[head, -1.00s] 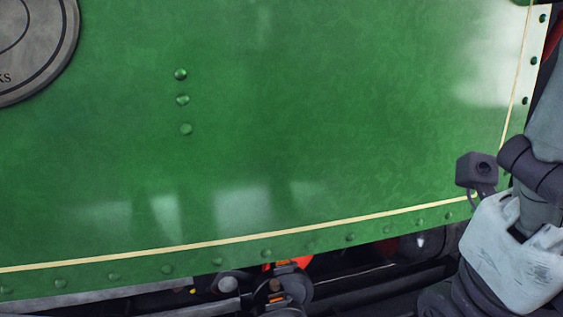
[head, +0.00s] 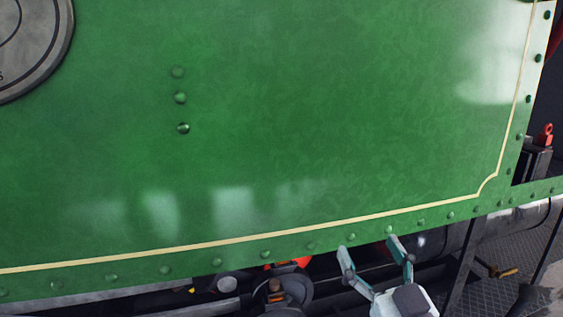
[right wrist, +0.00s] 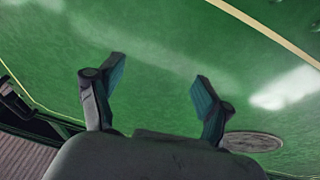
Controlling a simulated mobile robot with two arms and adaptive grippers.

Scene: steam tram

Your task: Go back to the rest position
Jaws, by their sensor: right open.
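My right gripper (head: 369,250) is at the lower right of the head view, in front of the bottom edge of the tram's green side panel (head: 330,120). Its two fingers point up and stand apart, with nothing between them. In the right wrist view the same open fingers (right wrist: 158,85) show against the green panel (right wrist: 160,60). I cannot tell whether they touch the panel. My left gripper is in neither view.
A round grey plate (head: 30,45) sits on the panel at upper left; a similar plate shows in the wrist view (right wrist: 252,142). Dark running gear (head: 285,285) lies under the panel. A red fitting (head: 546,133) stands beyond its right edge. Patterned floor shows at lower right.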

